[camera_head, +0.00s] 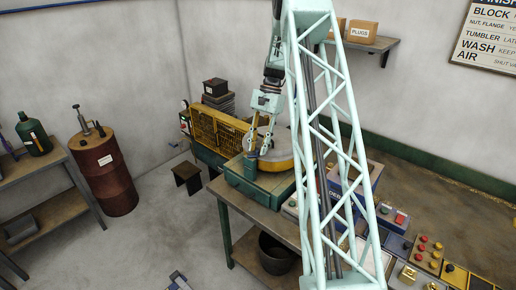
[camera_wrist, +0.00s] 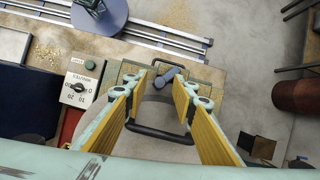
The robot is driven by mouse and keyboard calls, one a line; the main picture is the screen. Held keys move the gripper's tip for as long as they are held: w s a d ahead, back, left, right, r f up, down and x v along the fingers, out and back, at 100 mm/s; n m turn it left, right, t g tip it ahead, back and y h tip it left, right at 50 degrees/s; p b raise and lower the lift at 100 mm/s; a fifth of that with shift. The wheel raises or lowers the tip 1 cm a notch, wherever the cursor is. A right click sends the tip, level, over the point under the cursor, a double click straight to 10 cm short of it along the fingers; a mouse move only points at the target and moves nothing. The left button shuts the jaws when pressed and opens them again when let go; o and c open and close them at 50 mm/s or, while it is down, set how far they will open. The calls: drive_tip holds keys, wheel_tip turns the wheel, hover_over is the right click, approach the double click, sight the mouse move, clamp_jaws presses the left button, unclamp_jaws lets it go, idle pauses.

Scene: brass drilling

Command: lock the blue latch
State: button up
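A small blue-grey lever, which looks like the blue latch (camera_wrist: 168,77), lies at the rim of a round grey lid (camera_wrist: 158,112) in the wrist view. My gripper (camera_wrist: 160,80) is open, its two yellow-padded fingers wide apart. The lever shows between the fingertips; I cannot tell whether they touch it. In the head view my gripper (camera_head: 261,139) points down at the left side of a yellow-rimmed round drum (camera_head: 278,164) on a green machine base (camera_head: 256,182). A bluish piece under the fingertips is too small to make out.
A black bail handle (camera_wrist: 160,134) spans the lid between my fingers. A timer dial (camera_wrist: 79,88) stands left of the lid. A yellow mesh guard (camera_head: 216,129) stands behind the drum. Button boxes (camera_head: 392,214) sit on the bench to the right.

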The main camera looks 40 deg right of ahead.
drive_tip(key=shift+a+f, duration=0.15)
drive_tip(key=shift+f, duration=0.15)
drive_tip(key=c, duration=0.8)
drive_tip(key=shift+c, duration=0.2)
drive_tip(key=shift+w+n+g, duration=0.2)
drive_tip(key=shift+n+g, duration=0.1)
drive_tip(key=shift+n, duration=0.5)
drive_tip(key=o, duration=0.8)
drive_tip(key=shift+o, duration=0.2)
